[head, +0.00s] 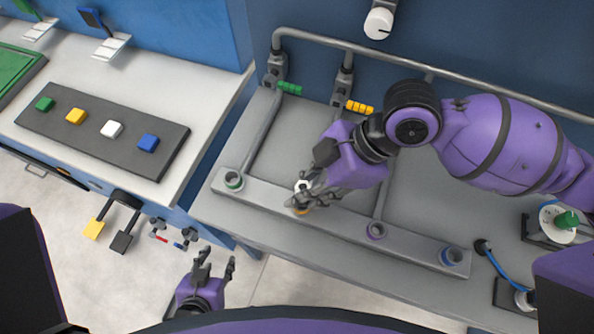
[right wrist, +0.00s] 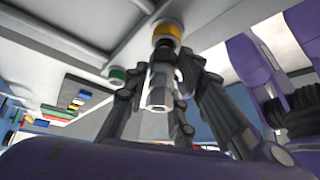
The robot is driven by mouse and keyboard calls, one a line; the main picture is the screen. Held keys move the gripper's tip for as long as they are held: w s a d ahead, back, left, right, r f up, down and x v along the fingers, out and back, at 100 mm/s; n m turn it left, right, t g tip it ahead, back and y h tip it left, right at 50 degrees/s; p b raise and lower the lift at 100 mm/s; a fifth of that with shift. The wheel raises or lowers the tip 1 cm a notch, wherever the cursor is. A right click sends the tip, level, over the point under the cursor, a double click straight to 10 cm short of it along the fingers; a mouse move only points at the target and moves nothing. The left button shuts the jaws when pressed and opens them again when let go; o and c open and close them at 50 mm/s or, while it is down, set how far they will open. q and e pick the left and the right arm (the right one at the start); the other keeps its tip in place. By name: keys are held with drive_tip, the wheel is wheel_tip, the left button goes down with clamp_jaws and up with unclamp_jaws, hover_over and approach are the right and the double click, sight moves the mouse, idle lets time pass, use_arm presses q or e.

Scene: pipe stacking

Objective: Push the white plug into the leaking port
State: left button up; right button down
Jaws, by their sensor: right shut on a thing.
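The white plug (head: 304,186) is held in my right gripper (head: 306,198), whose fingers are closed around it. In the right wrist view the plug (right wrist: 158,85) sits between the fingers (right wrist: 165,82), in line with the yellow-ringed port (right wrist: 167,31). Its end is close to the port's mouth; I cannot tell whether it has entered. In the head view this port's yellow rim (head: 301,210) is mostly covered by the gripper. No leak is clearly visible. My left gripper (head: 215,265) is open and empty, low in front of the bench.
The grey pipe bar also carries green (head: 232,180), purple (head: 376,231) and blue (head: 452,256) ringed ports. Green (head: 289,88) and yellow (head: 359,107) valve handles stand behind. A dark panel (head: 85,135) with coloured blocks lies on the left counter. A blue hose (head: 497,265) lies at right.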

drive_tip(key=shift+f, duration=0.85)
drive_tip(key=c, duration=1.4)
unclamp_jaws()
